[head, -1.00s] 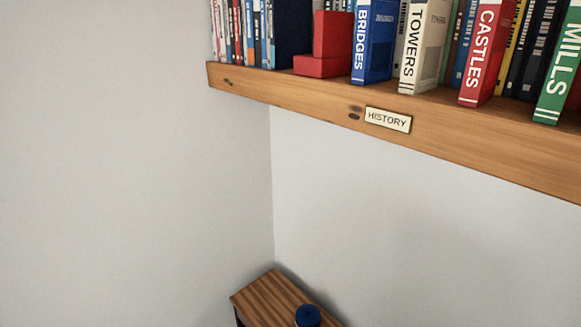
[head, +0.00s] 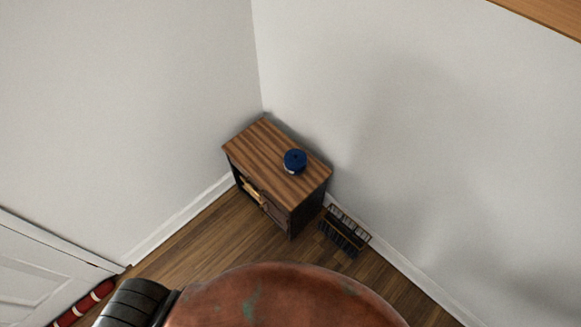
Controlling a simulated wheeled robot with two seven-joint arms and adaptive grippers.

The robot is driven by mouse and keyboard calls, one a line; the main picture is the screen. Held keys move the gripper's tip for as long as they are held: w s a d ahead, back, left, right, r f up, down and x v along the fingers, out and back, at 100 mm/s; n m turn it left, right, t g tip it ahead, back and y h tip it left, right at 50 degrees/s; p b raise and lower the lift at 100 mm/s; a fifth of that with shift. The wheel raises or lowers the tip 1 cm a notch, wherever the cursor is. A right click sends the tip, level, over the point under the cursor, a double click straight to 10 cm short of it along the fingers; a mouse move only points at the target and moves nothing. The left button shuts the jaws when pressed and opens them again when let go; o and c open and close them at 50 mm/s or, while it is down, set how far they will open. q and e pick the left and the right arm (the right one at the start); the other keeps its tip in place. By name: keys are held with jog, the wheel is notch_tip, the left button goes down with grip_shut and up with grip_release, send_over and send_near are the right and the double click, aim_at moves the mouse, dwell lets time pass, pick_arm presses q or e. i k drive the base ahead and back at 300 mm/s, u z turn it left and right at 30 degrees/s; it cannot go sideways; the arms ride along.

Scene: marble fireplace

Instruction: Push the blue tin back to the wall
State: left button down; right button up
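The blue tin (head: 294,159) is a small, round, dark blue tin with a lighter band low on its side. It stands upright on the striped brown wooden top of a small cabinet (head: 250,146), nearer the top's right end than its left. A strip of bare wood shows between the tin and the wall (head: 345,110) behind the cabinet. Neither of my grippers is in view.
The cabinet stands in the room corner, with an open front holding something pale brown. A dark wire rack (head: 344,231) stands on the floor right of it. A white door (head: 45,270) with a red striped roll (head: 85,303) is at lower left. A shelf edge (head: 545,15) shows top right.

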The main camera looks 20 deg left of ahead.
aim_at(293, 172)
jog(key=z, duration=1.2)
jog(key=i, duration=0.35)
jog(key=u, duration=1.6)
